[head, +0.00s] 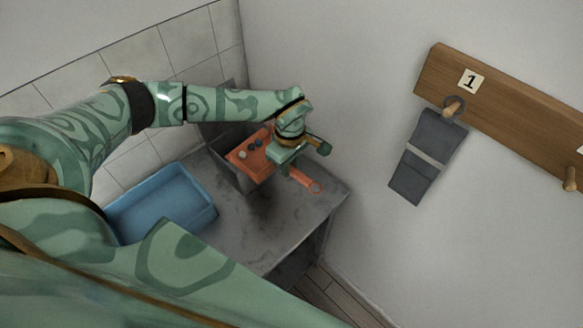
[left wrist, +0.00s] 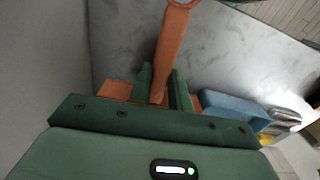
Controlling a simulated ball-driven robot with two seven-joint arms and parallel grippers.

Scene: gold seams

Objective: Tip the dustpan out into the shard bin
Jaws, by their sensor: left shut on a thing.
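The orange dustpan (head: 247,161) is in the air in the head view, with several small dark and pale pieces lying in its pan. My left gripper (head: 291,158) is shut on its handle, and the ringed handle end sticks out toward the lower right. A grey open bin (head: 226,172), seemingly the shard bin, stands under and behind the pan; the pan hides part of its opening. In the left wrist view the handle (left wrist: 172,45) runs up between the green fingers of my left gripper (left wrist: 162,90). My right gripper is not in view.
A blue tray (head: 208,217) stands on the grey worktop (head: 265,225), left of the bin. Walls close off the back and right. A wooden peg rail (head: 510,108) with a hanging grey cloth (head: 418,175) is on the right wall. The worktop's front is clear.

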